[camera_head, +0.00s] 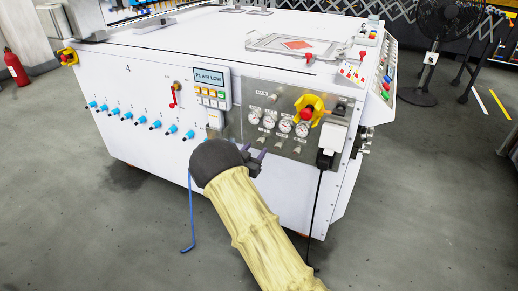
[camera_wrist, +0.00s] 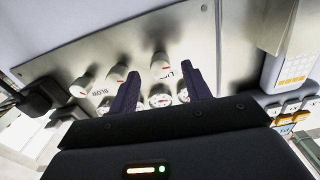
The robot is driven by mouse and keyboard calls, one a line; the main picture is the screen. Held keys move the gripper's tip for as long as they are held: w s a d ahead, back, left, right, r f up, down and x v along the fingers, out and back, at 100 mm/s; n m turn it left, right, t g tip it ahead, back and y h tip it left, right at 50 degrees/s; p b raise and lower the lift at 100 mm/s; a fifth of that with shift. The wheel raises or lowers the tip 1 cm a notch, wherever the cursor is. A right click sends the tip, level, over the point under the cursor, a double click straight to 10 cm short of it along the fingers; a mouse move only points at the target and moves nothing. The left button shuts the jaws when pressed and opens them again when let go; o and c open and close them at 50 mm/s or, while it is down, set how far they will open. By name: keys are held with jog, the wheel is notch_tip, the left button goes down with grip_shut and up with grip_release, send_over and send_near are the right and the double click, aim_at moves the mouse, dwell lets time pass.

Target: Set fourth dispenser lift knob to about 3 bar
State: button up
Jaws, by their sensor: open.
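The steel panel (camera_head: 237,124) on the white machine's side carries a row of round white pressure gauges (camera_head: 285,124) with small knobs (camera_head: 279,141) below. Which knob is the fourth dispenser lift knob cannot be read in the head view. My gripper (camera_head: 255,151) is open in front of the panel's lower left part. In the wrist view, its two dark purple fingers (camera_wrist: 175,62) are spread and empty, with a pale knob (camera_wrist: 160,67) showing between them beyond the tips. Two more knobs (camera_wrist: 118,72) stand to the left. The fingers and palm hide part of the gauges; the readings are too small to read.
A red emergency button on a yellow guard (camera_head: 307,112) is at the panel's upper right. A black plug and cable (camera_head: 325,157) hang at its right. A button box (camera_head: 211,90) and a red handle (camera_head: 174,97) are further left.

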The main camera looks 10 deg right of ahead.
aim_at(259, 145)
jog(key=shift+b+x, duration=0.4)
jog(key=shift+x, duration=1.5)
jog(key=c, duration=1)
jog(key=shift+m, duration=1.2)
jog(key=m+b, duration=0.1)
jog(key=m, duration=0.2)
jog(key=shift+a, duration=0.1)
jog(key=o, duration=1)
